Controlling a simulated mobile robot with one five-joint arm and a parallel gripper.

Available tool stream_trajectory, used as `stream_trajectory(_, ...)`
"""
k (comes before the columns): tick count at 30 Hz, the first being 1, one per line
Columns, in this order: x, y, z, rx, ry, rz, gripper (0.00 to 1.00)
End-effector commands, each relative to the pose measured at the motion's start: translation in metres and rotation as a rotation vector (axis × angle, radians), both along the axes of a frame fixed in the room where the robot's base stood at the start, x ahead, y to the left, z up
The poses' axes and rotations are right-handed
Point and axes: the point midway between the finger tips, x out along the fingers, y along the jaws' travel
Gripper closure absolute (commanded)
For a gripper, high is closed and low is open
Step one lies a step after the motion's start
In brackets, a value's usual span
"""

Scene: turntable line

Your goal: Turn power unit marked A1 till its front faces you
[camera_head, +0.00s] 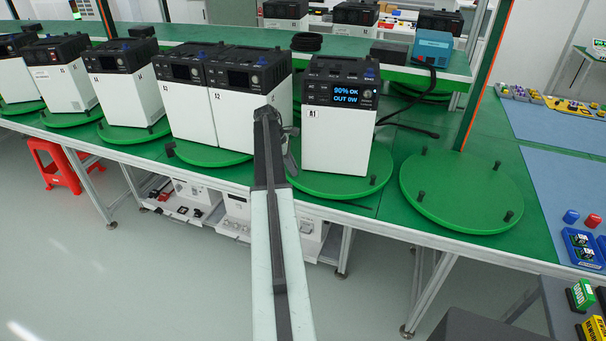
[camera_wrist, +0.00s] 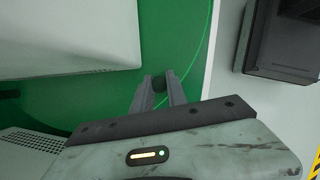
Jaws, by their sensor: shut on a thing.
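The power unit marked A1 (camera_head: 337,140) is white with a black top and stands upright on a round green turntable (camera_head: 345,188). Its lit display, reading "90% OK, OUT 0W", faces toward me, turned slightly to one side. My gripper (camera_head: 291,158) is at the turntable's left edge, partly hidden behind my arm. In the wrist view my gripper (camera_wrist: 158,92) is shut on a dark peg (camera_wrist: 158,83) near the turntable's rim (camera_wrist: 205,62). A white housing (camera_wrist: 70,35), apparently the unit's, is beside it, apart from the fingers.
An empty green turntable (camera_head: 460,190) with dark pegs is to the right. A cable (camera_head: 410,128) lies behind A1. A red stool (camera_head: 65,165) stands on the floor at left.

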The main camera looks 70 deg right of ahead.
Motion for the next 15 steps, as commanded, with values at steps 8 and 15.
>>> stream_trajectory(8, 0.025, -0.018, 0.001, -0.008, 0.007, 0.009, 1.00)
stream_trajectory(15, 0.033, -0.022, 0.001, -0.008, 0.008, 0.010, 1.00)
